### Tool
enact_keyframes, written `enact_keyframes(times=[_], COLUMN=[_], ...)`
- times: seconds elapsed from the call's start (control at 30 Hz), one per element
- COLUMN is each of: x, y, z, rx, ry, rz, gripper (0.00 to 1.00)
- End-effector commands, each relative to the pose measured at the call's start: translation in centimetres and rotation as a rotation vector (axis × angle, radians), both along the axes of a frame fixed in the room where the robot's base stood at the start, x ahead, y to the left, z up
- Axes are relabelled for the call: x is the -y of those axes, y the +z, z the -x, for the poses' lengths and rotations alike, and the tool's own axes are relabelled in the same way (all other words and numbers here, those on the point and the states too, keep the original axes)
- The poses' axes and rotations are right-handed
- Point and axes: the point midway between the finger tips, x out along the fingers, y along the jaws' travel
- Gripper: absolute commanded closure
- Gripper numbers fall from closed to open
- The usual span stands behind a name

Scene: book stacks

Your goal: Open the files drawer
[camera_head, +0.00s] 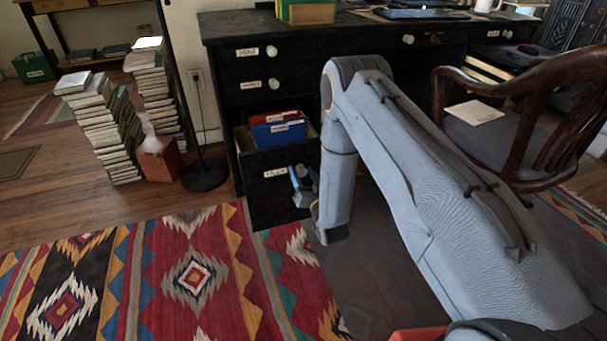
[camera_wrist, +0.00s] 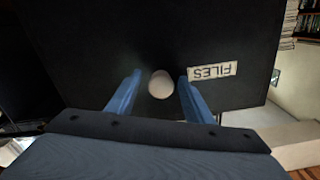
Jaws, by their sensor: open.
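The files drawer (camera_head: 277,205) is the black bottom drawer on the left of the desk. It stands pulled out, with red and blue folders (camera_head: 278,131) showing inside. Its front also fills much of the wrist view (camera_wrist: 110,45), with the FILES label (camera_wrist: 212,71) upside down. Its pale round knob (camera_wrist: 160,85) lies between my two blue fingers in that view. My gripper (camera_wrist: 160,76) is open, with a gap on each side of the knob. In the head view my gripper (camera_head: 302,180) is at the drawer front and hides the knob.
The black desk (camera_head: 300,28) has two shut drawers above the files drawer. A wooden chair (camera_head: 510,120) stands at the right. Book stacks (camera_head: 105,125), a reddish box (camera_head: 160,160) and a round lamp base (camera_head: 205,176) stand at the left. The patterned rug (camera_head: 190,275) in front is clear.

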Motion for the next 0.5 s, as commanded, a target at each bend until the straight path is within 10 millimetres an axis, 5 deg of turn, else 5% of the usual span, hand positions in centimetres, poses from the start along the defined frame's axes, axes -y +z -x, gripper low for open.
enact_keyframes(times=[0.27, 0.5], x=[0.1, 1.1], y=[0.0, 0.0], z=[0.6, 4.1], rx=[-0.002, -0.003], ry=[0.002, 0.0], rz=[0.0, 0.001], gripper=[0.53, 0.53])
